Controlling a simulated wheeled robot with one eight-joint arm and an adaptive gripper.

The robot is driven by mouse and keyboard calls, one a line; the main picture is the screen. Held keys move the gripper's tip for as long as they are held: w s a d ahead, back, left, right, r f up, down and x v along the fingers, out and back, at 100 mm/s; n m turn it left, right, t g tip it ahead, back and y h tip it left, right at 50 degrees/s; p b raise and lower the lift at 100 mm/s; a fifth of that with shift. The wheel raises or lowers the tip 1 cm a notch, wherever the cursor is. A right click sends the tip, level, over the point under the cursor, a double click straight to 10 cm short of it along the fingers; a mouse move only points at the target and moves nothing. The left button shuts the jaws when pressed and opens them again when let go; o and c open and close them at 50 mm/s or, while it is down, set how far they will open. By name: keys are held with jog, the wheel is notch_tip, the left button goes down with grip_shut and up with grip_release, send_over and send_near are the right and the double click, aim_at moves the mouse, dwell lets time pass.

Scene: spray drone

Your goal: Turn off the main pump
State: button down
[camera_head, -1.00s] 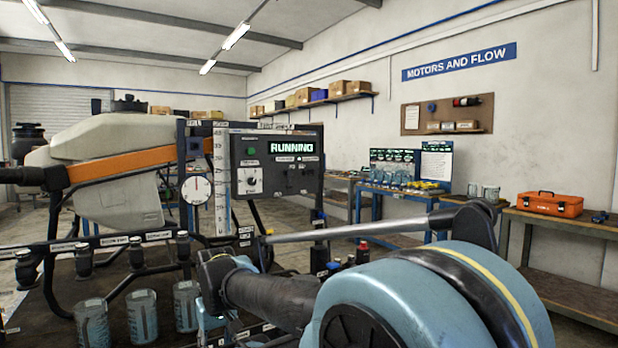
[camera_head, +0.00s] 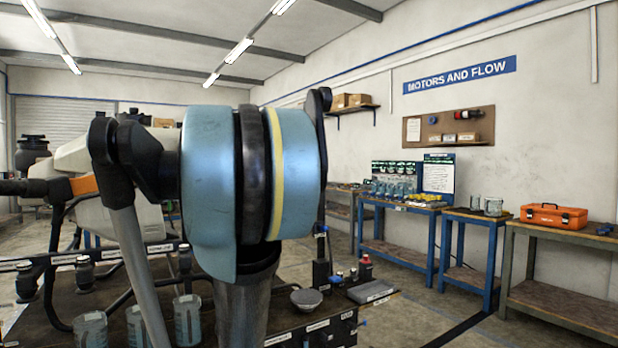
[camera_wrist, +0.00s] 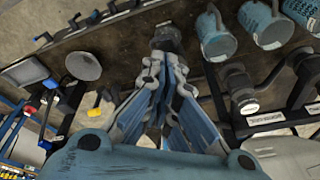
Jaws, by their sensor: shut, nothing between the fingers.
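The control panel with the pump knob and lit display is hidden behind my raised arm in the head view, and I cannot make it out in the wrist view. The pale tank (camera_head: 75,158) of the sprayer shows partly at the left of the head view, with an orange bar (camera_head: 84,185). My gripper (camera_wrist: 165,62) is in the wrist view, its fingers together and empty, above the dark bench top. In the head view my gripper cannot be seen.
Clear measuring cups (camera_head: 188,322) stand along the bench, near labelled nozzles (camera_head: 84,272). An orange toolbox (camera_head: 553,215) lies on the far-right table. Floor between is open.

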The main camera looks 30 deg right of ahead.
jog(key=w+d+r+m+h, duration=0.1)
jog(key=w+d+r+m, duration=0.3)
jog(key=w+d+r, duration=0.45)
jog(key=w+d+r+m, duration=0.3)
jog(key=w+d+r, duration=0.2)
jog(key=d+r, duration=0.65)
jog(key=w+d+r+m, duration=0.1)
jog(key=d+r+m, duration=0.2)
jog(key=d, duration=0.6)
jog(key=d+r+m+h, duration=0.1)
jog(key=d+r+m, duration=0.2)
jog(key=d+r, duration=0.5)
jog(key=shift+w+d+m, duration=0.4)
jog(key=shift+d, duration=0.4)
jog(key=w+f, duration=0.3)
jog(key=f, duration=0.9)
jog(key=shift+w+d+f, duration=0.25)
jog(key=shift+d+f, duration=0.05)
jog(key=shift+d, duration=0.15)
